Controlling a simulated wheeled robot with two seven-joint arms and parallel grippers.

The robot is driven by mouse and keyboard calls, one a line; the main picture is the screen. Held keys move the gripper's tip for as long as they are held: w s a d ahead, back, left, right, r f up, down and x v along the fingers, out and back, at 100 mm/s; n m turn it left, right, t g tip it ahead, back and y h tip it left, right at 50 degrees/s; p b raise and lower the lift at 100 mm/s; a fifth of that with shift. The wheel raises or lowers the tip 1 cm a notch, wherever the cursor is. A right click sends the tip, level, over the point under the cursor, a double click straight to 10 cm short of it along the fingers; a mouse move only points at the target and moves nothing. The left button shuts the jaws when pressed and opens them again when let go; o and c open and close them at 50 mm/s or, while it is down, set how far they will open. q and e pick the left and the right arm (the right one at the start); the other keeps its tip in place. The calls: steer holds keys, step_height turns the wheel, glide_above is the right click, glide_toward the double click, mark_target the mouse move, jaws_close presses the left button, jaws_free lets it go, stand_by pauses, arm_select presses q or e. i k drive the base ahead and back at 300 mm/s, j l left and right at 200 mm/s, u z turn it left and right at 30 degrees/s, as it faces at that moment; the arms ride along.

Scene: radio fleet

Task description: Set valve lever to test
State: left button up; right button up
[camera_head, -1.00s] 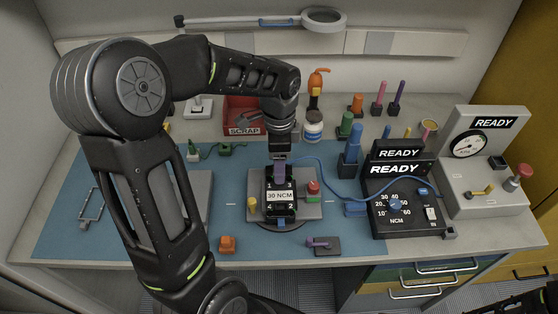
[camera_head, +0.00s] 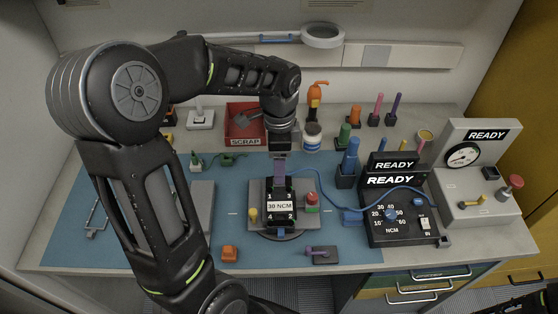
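A grey test unit (camera_head: 478,165) with a gauge (camera_head: 462,155) and a READY display stands at the right end of the bench. A small yellow lever (camera_head: 472,202), which looks like the valve lever, lies on its base plate, left of a red knob (camera_head: 516,181). My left gripper (camera_head: 280,158) points down over the fixture marked 30 NCM (camera_head: 281,206), far left of the lever. A purple piece (camera_head: 280,174) shows just below it; whether the fingers hold it is unclear.
A red scrap bin (camera_head: 245,122) and upright coloured tools stand behind.

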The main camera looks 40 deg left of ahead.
mark_target(462, 205)
steer(key=k, duration=1)
